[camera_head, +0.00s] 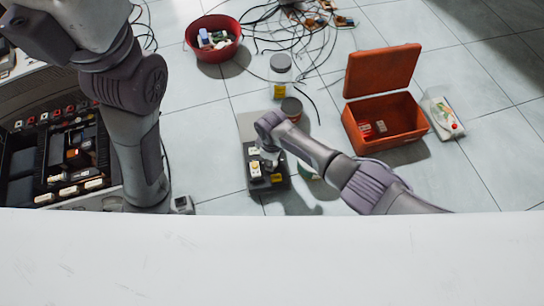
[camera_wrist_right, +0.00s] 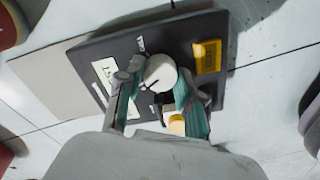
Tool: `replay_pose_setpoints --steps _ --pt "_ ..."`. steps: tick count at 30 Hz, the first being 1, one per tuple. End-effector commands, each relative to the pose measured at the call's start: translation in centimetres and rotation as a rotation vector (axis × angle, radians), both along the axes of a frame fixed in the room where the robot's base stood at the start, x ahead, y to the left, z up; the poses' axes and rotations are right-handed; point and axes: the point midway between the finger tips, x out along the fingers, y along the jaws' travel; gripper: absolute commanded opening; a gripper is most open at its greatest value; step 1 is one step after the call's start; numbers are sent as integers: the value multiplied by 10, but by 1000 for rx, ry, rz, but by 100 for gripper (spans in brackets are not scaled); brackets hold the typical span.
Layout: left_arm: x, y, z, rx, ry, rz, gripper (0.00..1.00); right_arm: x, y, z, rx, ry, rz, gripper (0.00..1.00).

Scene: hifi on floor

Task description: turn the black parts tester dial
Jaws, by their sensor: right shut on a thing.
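The black parts tester (camera_head: 280,183) is a flat dark box on the tiled floor in the middle of the head view. It also shows in the right wrist view (camera_wrist_right: 125,48), with a pale label, a yellow label and a pale round dial (camera_wrist_right: 160,71) with a dark pointer line. My right gripper (camera_head: 268,160) is over the tester. In the right wrist view its two fingers (camera_wrist_right: 157,84) are shut on the dial, one on each side. The dial is mostly hidden by the arm in the head view. My left arm comes down at the left; its gripper is out of view.
A lidded jar (camera_head: 280,78) and a red bowl (camera_head: 190,42) stand farther back near loose cables. A dark parts case (camera_head: 20,160) is at left.

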Motion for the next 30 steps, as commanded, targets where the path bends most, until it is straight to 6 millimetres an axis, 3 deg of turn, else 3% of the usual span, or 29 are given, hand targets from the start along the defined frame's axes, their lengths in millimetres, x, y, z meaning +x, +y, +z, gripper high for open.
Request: replay_pose_setpoints --steps 20,21,22,30 --pt "4 0 -3 -1 17 -2 59 -1 1 0 2 2 -70 2" --pt "4 0 -3 -1 17 -2 59 -1 1 0 2 2 -70 40" --pt "4 0 -3 -1 17 -2 59 -1 1 0 2 2 -70 45" --pt "4 0 -3 -1 18 -2 59 0 0 0 1 1 -69 47"
